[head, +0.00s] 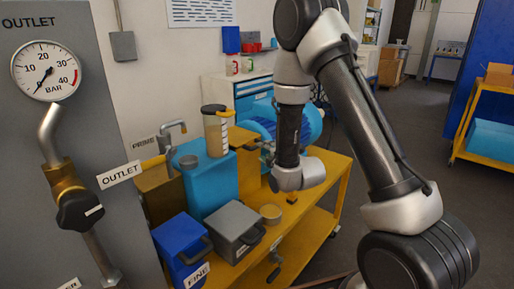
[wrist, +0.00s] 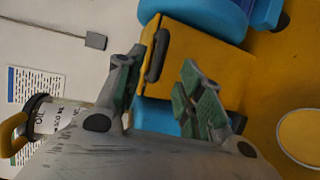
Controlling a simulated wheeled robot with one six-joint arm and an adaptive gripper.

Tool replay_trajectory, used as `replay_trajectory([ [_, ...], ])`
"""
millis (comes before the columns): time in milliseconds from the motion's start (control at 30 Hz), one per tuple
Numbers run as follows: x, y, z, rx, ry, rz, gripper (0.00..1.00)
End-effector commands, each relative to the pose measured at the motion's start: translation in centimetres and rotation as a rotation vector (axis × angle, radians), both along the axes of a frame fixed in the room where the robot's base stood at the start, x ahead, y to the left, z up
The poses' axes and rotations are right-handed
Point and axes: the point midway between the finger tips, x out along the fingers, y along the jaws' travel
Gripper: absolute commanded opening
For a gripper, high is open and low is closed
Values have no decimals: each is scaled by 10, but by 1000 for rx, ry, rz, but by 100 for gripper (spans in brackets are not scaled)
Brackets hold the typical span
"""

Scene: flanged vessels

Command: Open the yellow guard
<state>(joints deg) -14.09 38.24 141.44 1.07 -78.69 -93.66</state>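The yellow guard (wrist: 207,62) is a box-shaped cover with a dark handle (wrist: 157,56) on its near face, beside a blue rounded motor in the wrist view. In the head view the guard (head: 246,164) stands on the yellow bench, in front of the blue motor and partly hidden by my arm. My gripper (wrist: 163,92) is open and empty, its two green-padded fingers apart and pointing toward the guard. The handle lies just beyond the fingertips, near the left finger; I cannot tell whether they touch. In the head view my gripper (head: 262,148) is small beside the guard.
The blue motor (head: 302,120) sits behind the guard. A blue tank (head: 207,184), an oil jar (head: 216,133), a grey box (head: 234,229) and a blue FINE box (head: 181,248) crowd the bench left of my arm. A grey panel with a gauge (head: 46,70) stands at far left.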

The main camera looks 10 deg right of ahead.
Motion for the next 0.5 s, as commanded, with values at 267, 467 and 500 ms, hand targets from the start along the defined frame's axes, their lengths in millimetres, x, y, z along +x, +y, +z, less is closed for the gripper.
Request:
replay_trajectory([
  [267, 36, 9, -7, -11, -17, 5, 37],
  [467, 64, 16, -13, -10, -15, 4, 37],
  [500, 67, 17, -13, -9, -14, 4, 37],
])
